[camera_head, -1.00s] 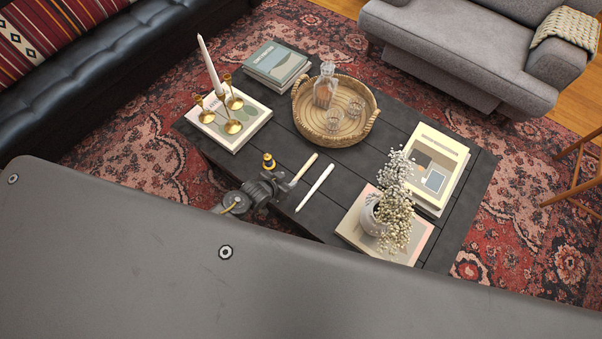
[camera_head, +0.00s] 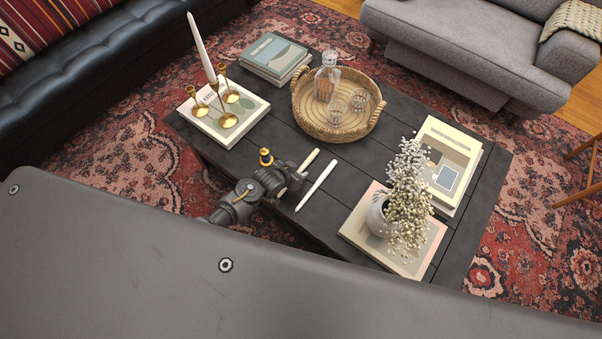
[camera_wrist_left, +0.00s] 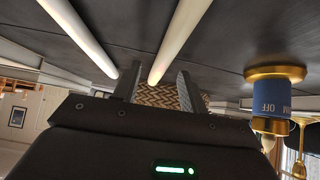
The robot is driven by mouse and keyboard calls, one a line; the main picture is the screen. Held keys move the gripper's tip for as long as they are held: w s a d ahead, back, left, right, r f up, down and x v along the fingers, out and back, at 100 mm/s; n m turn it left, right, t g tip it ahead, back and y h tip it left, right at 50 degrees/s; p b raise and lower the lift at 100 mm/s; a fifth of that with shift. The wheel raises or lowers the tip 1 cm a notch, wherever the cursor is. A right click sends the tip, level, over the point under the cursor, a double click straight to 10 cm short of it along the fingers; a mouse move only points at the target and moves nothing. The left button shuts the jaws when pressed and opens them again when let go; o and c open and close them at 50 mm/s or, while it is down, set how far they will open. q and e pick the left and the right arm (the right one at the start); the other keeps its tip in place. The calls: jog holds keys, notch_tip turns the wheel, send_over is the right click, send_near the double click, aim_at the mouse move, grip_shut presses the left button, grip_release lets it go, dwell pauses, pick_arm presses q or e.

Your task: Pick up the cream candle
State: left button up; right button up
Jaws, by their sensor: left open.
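The cream candle (camera_head: 310,159) lies on the dark coffee table, beside a whiter candle (camera_head: 316,186) to its right. My left gripper (camera_head: 290,179) is open at the near end of the cream candle and partly covers that end. In the left wrist view, which is upside down, the cream candle (camera_wrist_left: 178,40) runs toward the gap between the open fingers (camera_wrist_left: 157,88). The whiter candle (camera_wrist_left: 80,36) lies to the left there, outside the fingers. Whether either finger touches the cream candle cannot be told. My right gripper is not in view.
A small brass and blue item (camera_wrist_left: 271,98) stands close beside my left gripper; its brass top (camera_head: 266,157) shows in the head view. Brass holders (camera_head: 228,120) stand on a book, one with a white candle. A wicker tray (camera_head: 301,120) and a flower vase (camera_head: 379,216) are nearby.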

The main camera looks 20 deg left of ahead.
pick_arm(q)
jog(key=shift+w+f, duration=0.25)
jog(key=shift+f, duration=0.2)
jog(key=shift+c, duration=0.3)
jog(key=shift+f, duration=0.1)
grip_shut()
